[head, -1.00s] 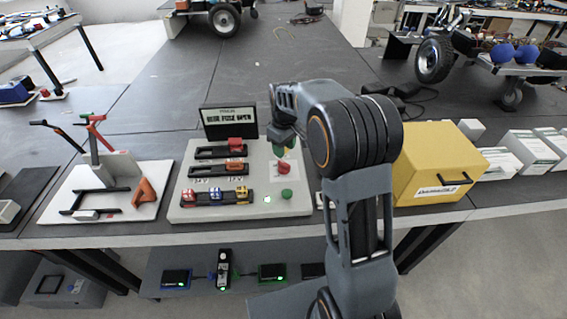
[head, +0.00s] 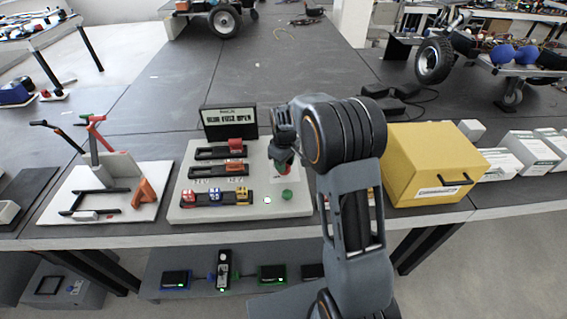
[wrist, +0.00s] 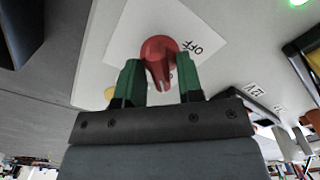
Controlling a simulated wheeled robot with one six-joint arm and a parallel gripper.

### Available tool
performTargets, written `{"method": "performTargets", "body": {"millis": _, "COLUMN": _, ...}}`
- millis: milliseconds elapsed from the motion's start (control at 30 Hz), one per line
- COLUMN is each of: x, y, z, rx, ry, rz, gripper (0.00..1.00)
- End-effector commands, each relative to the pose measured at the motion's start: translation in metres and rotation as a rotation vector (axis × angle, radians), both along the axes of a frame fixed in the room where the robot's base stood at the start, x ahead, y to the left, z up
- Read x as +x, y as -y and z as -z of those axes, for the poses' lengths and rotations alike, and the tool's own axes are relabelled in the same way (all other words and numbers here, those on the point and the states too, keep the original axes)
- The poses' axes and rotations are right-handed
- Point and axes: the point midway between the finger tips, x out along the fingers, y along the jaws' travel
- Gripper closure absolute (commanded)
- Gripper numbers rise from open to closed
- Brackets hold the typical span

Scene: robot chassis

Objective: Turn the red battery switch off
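The red battery switch (wrist: 158,52) shows in the wrist view as a round red knob with a protruding handle. It sits on a white label marked OFF (wrist: 196,47). My gripper (wrist: 159,82) has two green fingers set apart, one on each side of the handle's lower end. Gaps show between the fingers and the handle, so the gripper is open. In the head view my gripper (head: 284,160) points down over the right part of the light panel (head: 185,208) and mostly hides the switch.
A green button (head: 287,195) and a lit green lamp (head: 267,200) sit below the switch. A yellow box (head: 425,165) stands to the right, near my arm.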

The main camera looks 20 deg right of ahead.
Motion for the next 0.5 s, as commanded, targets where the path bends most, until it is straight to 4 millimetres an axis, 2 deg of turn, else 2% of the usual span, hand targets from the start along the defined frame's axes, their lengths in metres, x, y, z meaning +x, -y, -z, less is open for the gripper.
{"method": "performTargets", "body": {"millis": 67, "x": 0.0, "y": 0.0, "z": -0.0001, "rx": 0.0, "ry": 0.0, "rz": 0.0, "gripper": 0.74}}
{"method": "performTargets", "body": {"millis": 333, "x": 0.0001, "y": 0.0, "z": -0.0003, "rx": 0.0, "ry": 0.0, "rz": 0.0, "gripper": 1.0}}
{"method": "performTargets", "body": {"millis": 500, "x": 0.0001, "y": 0.0, "z": -0.0004, "rx": 0.0, "ry": 0.0, "rz": -0.002, "gripper": 1.0}}
